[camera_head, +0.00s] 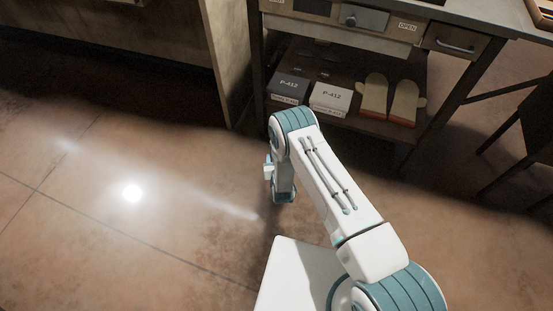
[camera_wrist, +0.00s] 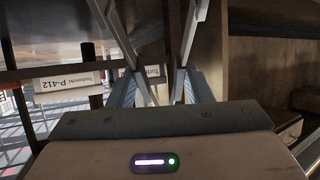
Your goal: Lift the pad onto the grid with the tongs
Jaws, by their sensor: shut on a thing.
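In the wrist view my gripper (camera_wrist: 163,94) is shut on metal tongs (camera_wrist: 126,47). Their two long grey arms spread apart toward the top of the picture, and the upper ends run out of view. In the head view my arm bends down in front of the bench, and its last links hang above the floor. My gripper's fingers and the tongs cannot be made out there. I cannot identify the pad or the grid in either view.
A workbench (camera_head: 480,22) stands at the top with a drawer (camera_head: 455,42). Its lower shelf holds a dark box (camera_head: 288,87), a white box (camera_head: 330,98) marked P-412 and two oven mitts (camera_head: 374,96). A cabinet panel (camera_head: 228,60) stands left of it. The floor at left is clear.

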